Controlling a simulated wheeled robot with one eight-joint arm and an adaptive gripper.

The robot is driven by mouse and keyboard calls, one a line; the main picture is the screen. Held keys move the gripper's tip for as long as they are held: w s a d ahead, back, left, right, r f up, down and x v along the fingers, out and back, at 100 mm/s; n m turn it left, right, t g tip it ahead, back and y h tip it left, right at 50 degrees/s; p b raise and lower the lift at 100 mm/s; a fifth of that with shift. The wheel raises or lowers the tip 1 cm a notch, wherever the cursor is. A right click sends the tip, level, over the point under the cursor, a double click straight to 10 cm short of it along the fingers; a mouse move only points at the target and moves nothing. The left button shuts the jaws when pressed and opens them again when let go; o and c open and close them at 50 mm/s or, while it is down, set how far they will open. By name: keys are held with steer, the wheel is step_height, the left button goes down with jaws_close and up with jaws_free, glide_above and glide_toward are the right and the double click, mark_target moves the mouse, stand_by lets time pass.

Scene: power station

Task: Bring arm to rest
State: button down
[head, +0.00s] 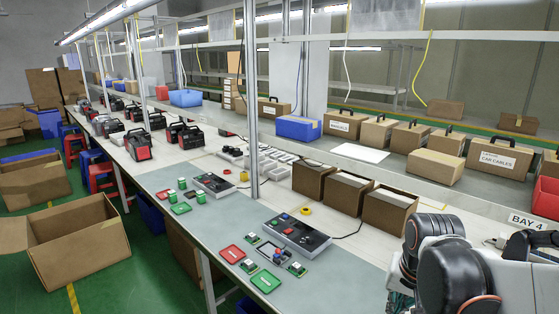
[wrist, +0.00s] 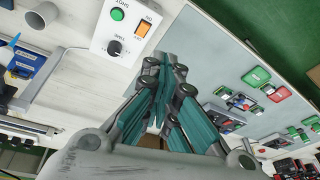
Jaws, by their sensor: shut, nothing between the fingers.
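My gripper (wrist: 163,72) shows in the wrist view, with its teal-padded fingers shut and nothing between them. It hangs above the bench, apart from the things there. In the head view my arm (head: 450,262) is folded at the lower right, over the near end of the bench. A little teal of the gripper shows low beside it; the fingertips are hidden there.
The long workbench (head: 345,272) holds a black control box (head: 295,234), red and green trays, and open cardboard boxes (head: 388,210) close to my arm. A white switch panel (wrist: 126,28) is near the gripper. An open carton (head: 80,245) stands on the floor at left.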

steer(key=s+a+r+n+t, duration=0.4)
steer(key=s+a+r+n, duration=0.1)
steer(key=s, duration=0.5)
steer(key=shift+a+r, duration=0.2)
steer(key=shift+r, duration=0.65)
